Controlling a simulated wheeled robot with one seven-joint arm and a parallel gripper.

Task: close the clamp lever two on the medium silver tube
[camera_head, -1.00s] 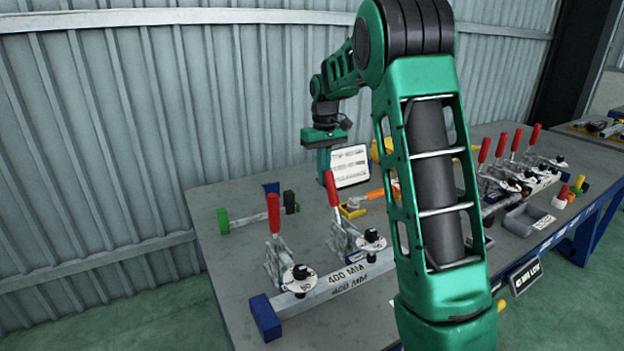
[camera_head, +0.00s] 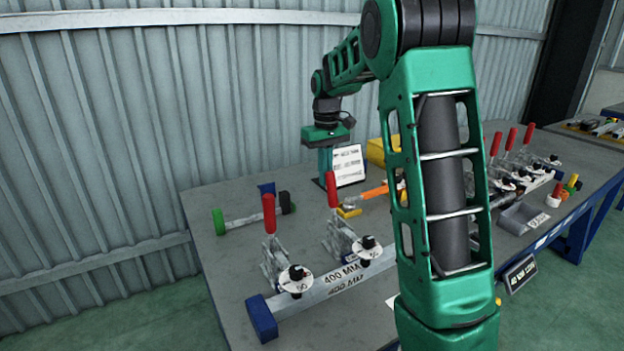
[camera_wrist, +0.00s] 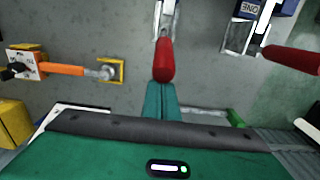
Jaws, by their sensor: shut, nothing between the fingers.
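The silver tube (camera_head: 318,291) marked 400 MM lies along the front of the grey table with two toggle clamps on it. The right clamp (camera_head: 340,238) has its red lever (camera_head: 332,190) standing upright; this lever (camera_wrist: 163,60) is at the middle of the wrist view. The left clamp's red lever (camera_head: 269,213) is also upright and shows at the right of the wrist view (camera_wrist: 292,58). My gripper (camera_head: 325,169) is behind the right lever. In the wrist view its fingers (camera_wrist: 161,88) are together and empty, right at the lever's tip; I cannot tell whether they touch it.
A green-ended bar (camera_head: 243,220) lies behind the left clamp. An orange-handled tool (camera_head: 374,193) lies right of the right lever. A white sign (camera_head: 349,165) stands behind it. More red-levered clamps (camera_head: 510,143) and a grey bin (camera_head: 522,218) are farther right.

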